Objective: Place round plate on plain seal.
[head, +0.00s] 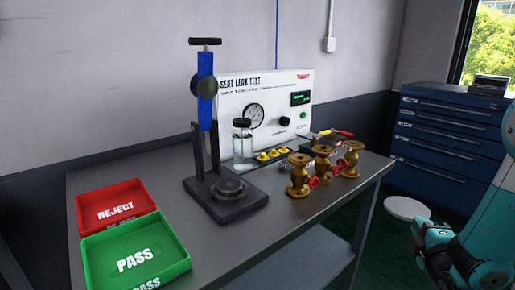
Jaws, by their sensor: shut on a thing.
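My gripper (428,236) is at the lower right, off the right end of the bench, beside my teal arm. A dark press (208,120) with a blue column stands on the bench, far to the left of my gripper. A round dark seat (230,187) lies on its base. I cannot tell whether this is the plain seal.
A green PASS tray (135,262) and a red REJECT tray (115,208) sit at left. Several brass valves (299,177) with red handwheels stand at right, before the leak tester (276,92). A glass jar (242,145) stands behind the press. A white round top (405,208) shows near my gripper.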

